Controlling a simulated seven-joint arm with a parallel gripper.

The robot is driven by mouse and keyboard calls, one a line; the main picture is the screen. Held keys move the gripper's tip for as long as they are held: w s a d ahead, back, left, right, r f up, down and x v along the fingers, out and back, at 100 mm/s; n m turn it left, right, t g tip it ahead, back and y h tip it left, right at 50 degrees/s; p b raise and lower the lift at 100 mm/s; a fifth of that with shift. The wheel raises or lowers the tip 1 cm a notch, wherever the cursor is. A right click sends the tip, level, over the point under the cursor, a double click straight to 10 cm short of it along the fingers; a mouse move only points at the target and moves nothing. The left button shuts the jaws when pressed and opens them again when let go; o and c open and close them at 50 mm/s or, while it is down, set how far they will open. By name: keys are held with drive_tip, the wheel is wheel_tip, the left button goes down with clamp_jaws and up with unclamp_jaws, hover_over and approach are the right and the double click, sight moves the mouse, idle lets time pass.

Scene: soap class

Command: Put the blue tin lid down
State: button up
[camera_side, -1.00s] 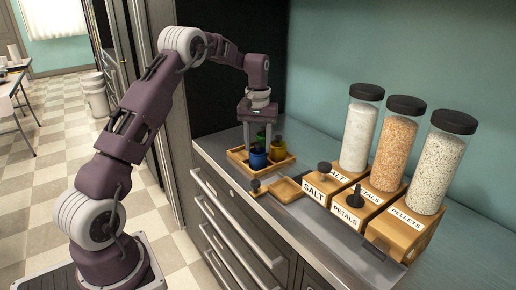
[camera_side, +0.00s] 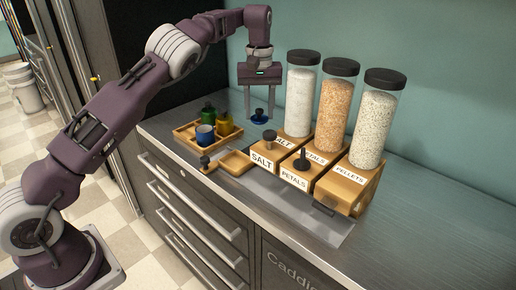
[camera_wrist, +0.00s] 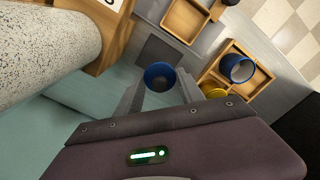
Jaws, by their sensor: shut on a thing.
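My gripper (camera_side: 259,119) is shut on the blue tin lid (camera_side: 259,114) and holds it above the counter, to the left of the salt dispenser. In the wrist view the lid (camera_wrist: 159,77) sits between the fingertips, a round dark blue disc with a raised rim. A dark grey square pad (camera_wrist: 157,48) lies on the counter below it. The blue tin (camera_side: 205,136) stands in the wooden tray (camera_side: 186,141) without a lid; the wrist view shows its open top (camera_wrist: 238,68).
Green (camera_side: 208,113) and yellow (camera_side: 225,125) tins share the tray. A small wooden dish (camera_side: 236,163) lies in front. Dispensers of salt (camera_side: 300,95), petals (camera_side: 333,105) and pellets (camera_side: 373,120) stand to the right. The right counter is clear.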

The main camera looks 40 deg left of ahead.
drive_tip(key=f, duration=1)
drive_tip(key=shift+d, duration=0.2)
drive_tip(key=o, duration=1.3)
drive_tip(key=shift+f, duration=0.1)
wheel_tip(320, 180, up, 11)
drive_tip(key=shift+w+r, duration=0.15)
drive_tip(key=shift+r, duration=0.65)
